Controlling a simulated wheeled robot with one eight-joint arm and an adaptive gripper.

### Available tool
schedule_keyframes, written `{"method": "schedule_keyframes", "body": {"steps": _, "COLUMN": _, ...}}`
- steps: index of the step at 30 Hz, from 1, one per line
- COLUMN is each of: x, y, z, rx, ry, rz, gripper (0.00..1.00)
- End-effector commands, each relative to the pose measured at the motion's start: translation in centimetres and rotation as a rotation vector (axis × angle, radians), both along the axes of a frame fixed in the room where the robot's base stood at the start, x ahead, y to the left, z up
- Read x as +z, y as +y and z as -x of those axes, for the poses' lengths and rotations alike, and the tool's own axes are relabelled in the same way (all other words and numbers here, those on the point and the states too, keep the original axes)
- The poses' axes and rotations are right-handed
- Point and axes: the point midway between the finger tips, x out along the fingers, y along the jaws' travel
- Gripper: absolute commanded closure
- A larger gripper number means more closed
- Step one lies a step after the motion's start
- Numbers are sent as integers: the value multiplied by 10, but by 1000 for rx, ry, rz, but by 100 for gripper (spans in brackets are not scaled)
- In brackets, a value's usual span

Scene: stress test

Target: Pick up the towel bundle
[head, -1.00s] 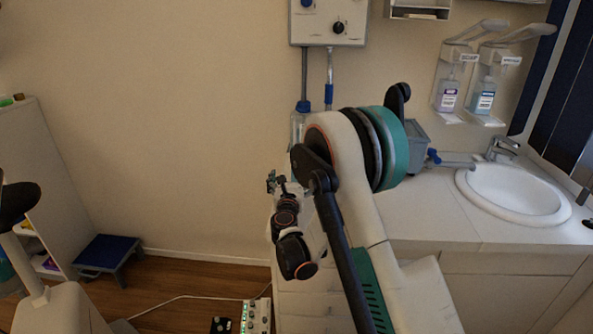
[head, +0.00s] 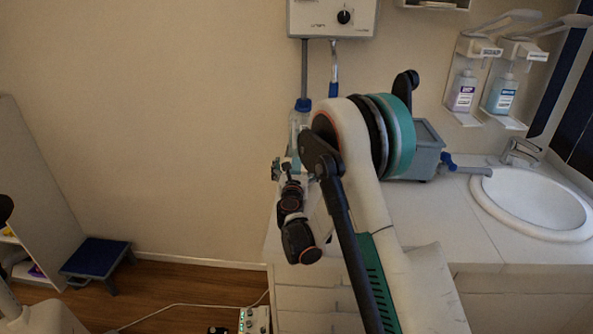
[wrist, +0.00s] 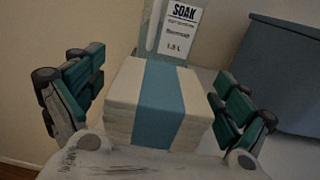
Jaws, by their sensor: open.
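The towel bundle (wrist: 122,92), a folded cream-white stack with a blue band round its middle, shows in the wrist view straight ahead. My gripper (wrist: 158,88) is open, with one finger to the left of the bundle and one to the right. Gaps show between the fingers and the bundle's sides, more clearly on the left. In the head view my gripper (head: 283,170) is over the left end of the counter, and my arm hides the bundle there.
A clear container labelled SOAK (wrist: 183,28) stands behind the bundle. A grey bin (head: 425,152) is to the right on the counter (head: 430,220), before the sink (head: 530,200). Dispenser bottles (head: 463,92) hang on the wall. A blue step stool (head: 97,256) stands on the floor at left.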

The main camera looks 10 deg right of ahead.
Motion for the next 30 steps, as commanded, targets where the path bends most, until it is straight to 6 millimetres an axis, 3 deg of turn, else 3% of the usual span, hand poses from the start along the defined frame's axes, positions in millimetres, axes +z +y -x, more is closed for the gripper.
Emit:
{"method": "schedule_keyframes", "body": {"steps": 6, "x": 0, "y": 0, "z": 0, "rx": 1, "ry": 0, "rz": 0, "gripper": 6}}
{"method": "schedule_keyframes", "body": {"steps": 13, "x": 0, "y": 0, "z": 0, "rx": 1, "ry": 0, "rz": 0, "gripper": 57}}
{"method": "schedule_keyframes", "body": {"steps": 24, "x": 2, "y": 0, "z": 0, "rx": 1, "ry": 0, "rz": 0, "gripper": 56}}
{"method": "schedule_keyframes", "body": {"steps": 30, "x": 17, "y": 0, "z": 0, "rx": 1, "ry": 0, "rz": 0, "gripper": 56}}
